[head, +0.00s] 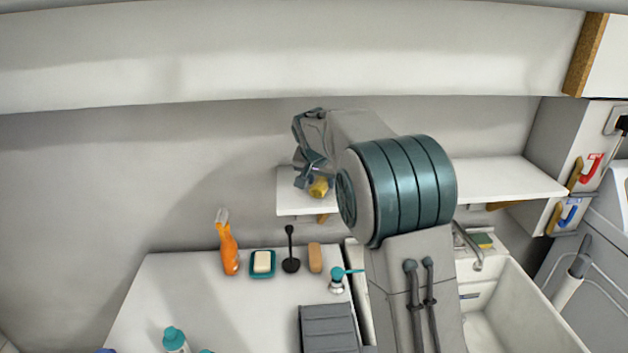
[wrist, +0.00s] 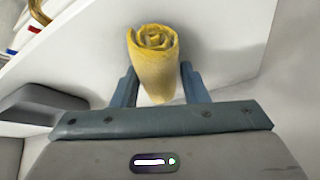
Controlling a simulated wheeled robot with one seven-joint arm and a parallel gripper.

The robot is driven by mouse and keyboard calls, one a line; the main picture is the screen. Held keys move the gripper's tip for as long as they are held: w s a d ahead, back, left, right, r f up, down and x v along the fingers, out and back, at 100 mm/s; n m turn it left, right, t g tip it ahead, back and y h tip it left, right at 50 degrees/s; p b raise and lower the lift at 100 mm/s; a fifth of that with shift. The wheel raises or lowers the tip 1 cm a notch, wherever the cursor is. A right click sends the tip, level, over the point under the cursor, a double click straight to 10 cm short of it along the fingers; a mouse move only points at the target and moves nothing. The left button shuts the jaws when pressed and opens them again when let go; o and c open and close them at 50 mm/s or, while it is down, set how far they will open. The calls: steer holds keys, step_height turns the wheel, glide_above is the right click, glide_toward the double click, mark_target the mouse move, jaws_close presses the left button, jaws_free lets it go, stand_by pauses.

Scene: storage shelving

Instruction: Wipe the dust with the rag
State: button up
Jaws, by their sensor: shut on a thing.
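The yellow rag (wrist: 153,62) is a rolled-up bundle held between the two fingers of my gripper (wrist: 158,86). In the head view the rag (head: 319,187) shows below my gripper (head: 312,172), over the left end of the white wall shelf (head: 510,178). In the wrist view the white shelf surface (wrist: 222,30) lies close behind the rag; I cannot tell whether the rag touches it. No dust can be made out on the visible shelf. My arm hides the middle of the shelf.
Below is a white counter (head: 185,290) with an orange spray bottle (head: 229,250), a soap dish (head: 262,264), a black brush (head: 291,262) and a teal-capped bottle (head: 174,340). A sink (head: 510,310) with a faucet (head: 470,246) is at right. A large white cabinet (head: 250,55) hangs above.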

steer(key=shift+d+f, duration=0.15)
steer(key=shift+d, duration=1.8)
steer(key=shift+d+r, duration=0.2)
steer(key=shift+d, duration=3.2)
steer(key=shift+r+p, duration=2.1)
steer(key=shift+r, duration=0.95)
steer(key=shift+r+p, duration=1.1)
steer(key=shift+r, duration=0.45)
